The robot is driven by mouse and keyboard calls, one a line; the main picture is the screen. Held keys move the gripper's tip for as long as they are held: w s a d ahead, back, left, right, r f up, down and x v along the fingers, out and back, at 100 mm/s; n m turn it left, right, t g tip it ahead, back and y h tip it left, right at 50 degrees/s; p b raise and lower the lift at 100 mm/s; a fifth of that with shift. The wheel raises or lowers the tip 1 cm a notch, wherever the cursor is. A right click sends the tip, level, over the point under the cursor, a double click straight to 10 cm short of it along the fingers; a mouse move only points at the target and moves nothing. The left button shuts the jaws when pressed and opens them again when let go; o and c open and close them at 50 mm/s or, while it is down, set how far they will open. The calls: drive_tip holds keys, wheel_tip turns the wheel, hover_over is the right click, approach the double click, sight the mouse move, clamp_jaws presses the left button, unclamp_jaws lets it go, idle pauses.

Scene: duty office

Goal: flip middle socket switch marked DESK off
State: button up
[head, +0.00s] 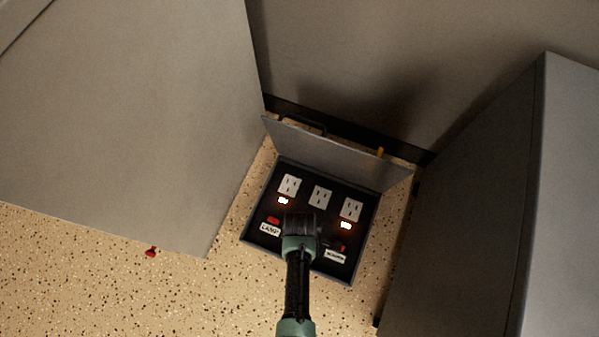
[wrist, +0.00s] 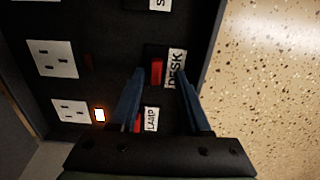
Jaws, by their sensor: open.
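The socket box (head: 257,208) lies open on the floor with three sockets in a row. The red DESK switch (wrist: 156,71) sits by its white DESK label (wrist: 175,68), in line with the middle socket (head: 320,196), also in the wrist view (wrist: 52,58). The small indicator (wrist: 88,62) beside that socket is dark. My gripper (wrist: 160,78) is open, its fingertips on either side of the DESK switch in the picture; I cannot tell if they touch it. In the head view my gripper (head: 303,226) hides the DESK switch.
The LAMP switch (head: 273,220) is close on one side, partly behind a finger in the wrist view. LAMP's indicator (head: 283,200) and the right one (head: 346,225) glow. The raised lid (head: 335,153) stands behind; grey cabinets flank the box. Speckled floor is free in front.

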wheel_tip(320, 180, up, 13)
drive_tip(key=p, duration=0.9)
drive_tip(key=shift+p, duration=0.35)
drive_tip(key=shift+s, duration=0.1)
